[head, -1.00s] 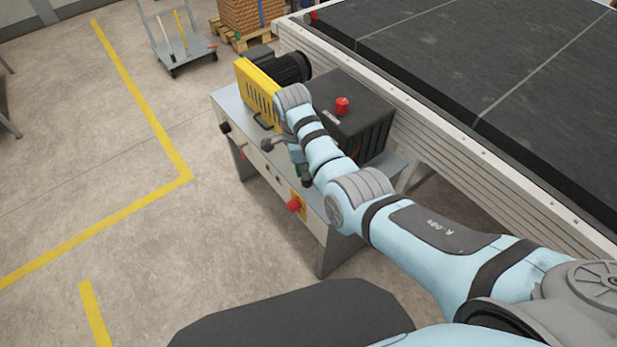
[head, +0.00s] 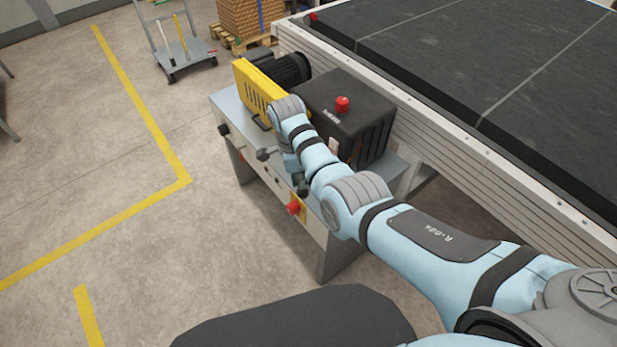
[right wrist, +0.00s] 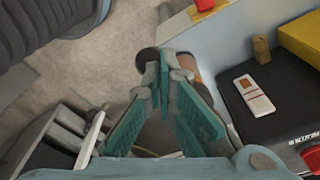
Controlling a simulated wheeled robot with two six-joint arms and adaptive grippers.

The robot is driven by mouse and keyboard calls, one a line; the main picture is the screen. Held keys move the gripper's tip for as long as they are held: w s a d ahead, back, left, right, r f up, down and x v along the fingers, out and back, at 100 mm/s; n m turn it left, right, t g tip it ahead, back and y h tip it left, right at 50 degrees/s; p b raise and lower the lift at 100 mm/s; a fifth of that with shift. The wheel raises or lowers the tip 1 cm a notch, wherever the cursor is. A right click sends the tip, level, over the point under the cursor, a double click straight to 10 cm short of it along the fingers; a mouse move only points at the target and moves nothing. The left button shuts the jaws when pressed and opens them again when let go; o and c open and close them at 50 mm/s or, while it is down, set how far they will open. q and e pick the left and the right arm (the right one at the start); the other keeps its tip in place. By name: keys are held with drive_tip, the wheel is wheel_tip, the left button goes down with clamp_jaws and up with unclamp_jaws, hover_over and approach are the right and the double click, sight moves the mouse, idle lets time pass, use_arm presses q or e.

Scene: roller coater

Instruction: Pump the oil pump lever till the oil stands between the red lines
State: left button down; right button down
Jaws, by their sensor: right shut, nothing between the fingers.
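My right gripper (right wrist: 160,78) is shut and empty, its teal fingers meeting at the tips. In the head view the gripper (head: 302,184) is a small dark shape, mostly hidden by my wrist at the front of the grey cabinet (head: 229,104). A dark round knob (right wrist: 148,57) shows just past the fingertips; I cannot tell whether they touch. A dark knob (head: 264,154), perhaps the pump lever's end, sticks out left of my wrist in the head view. An orange-brown part (right wrist: 187,76), perhaps the oil glass, is partly hidden behind the fingers.
A red button (head: 293,208) is on the cabinet front. A black box (head: 350,110) with a red knob and a yellow guard (head: 258,92) stand on top. A long conveyor-like bed (head: 480,80) runs behind. Floor at left is clear; a trolley (head: 180,55) stands farther back.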

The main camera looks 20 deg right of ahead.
drive_tip(key=shift+w+a+r, duration=0.1)
drive_tip(key=shift+a+r, duration=0.05)
drive_tip(key=shift+a, duration=0.4)
drive_tip(key=shift+w+a+r, duration=0.1)
drive_tip(key=shift+a, duration=0.4)
wheel_tip(320, 180, up, 12)
drive_tip(key=a, duration=0.1)
drive_tip(key=shift+w, duration=0.15)
drive_tip(key=shift+a+f, duration=0.1)
drive_tip(key=shift+f, duration=0.05)
idle(0.4)
